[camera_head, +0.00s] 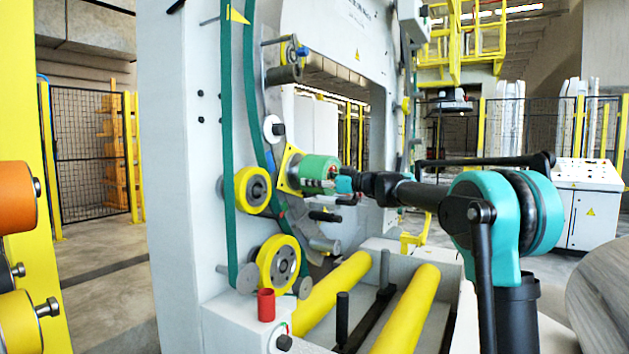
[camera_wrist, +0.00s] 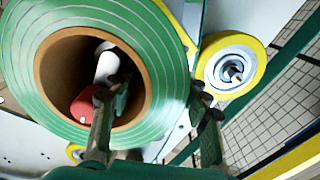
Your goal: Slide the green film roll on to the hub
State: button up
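The green film roll (camera_head: 320,168) is in front of a yellow square plate (camera_head: 290,170) on the machine face. In the wrist view the roll (camera_wrist: 165,70) shows its ringed green end and brown core. Inside the core are a white cylinder (camera_wrist: 107,66) and a red part (camera_wrist: 84,106), likely of the hub; its depth in the core is hard to judge. My gripper (camera_wrist: 160,100) straddles the roll's wall, one finger inside the core and the other along the outer side. It appears closed on the wall, though the contact is partly hidden. My gripper is small in the head view (camera_head: 344,186).
Yellow-rimmed wheels (camera_head: 253,188) (camera_head: 278,262) and a green belt (camera_head: 229,150) lie left of the roll. Below are two long yellow rollers (camera_head: 408,315) and a small red cup (camera_head: 266,304). A dark handle (camera_head: 325,216) sticks out just under the roll.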

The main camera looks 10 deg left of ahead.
jog(key=shift+d, duration=0.15)
jog(key=v, duration=1.1)
jog(key=shift+s+d, duration=0.15)
jog(key=shift+d, duration=0.2)
jog(key=shift+c, duration=0.8)
jog(key=shift+m, duration=0.6)
jog(key=w+d+r, duration=0.1)
jog(key=w+r, duration=0.1)
jog(key=w+d+r, duration=0.1)
jog(key=d+r, duration=0.1)
jog(key=shift+w+d, duration=0.2)
jog(key=shift+w, duration=0.2)
grip_shut()
jog(key=shift+x, duration=2.9)
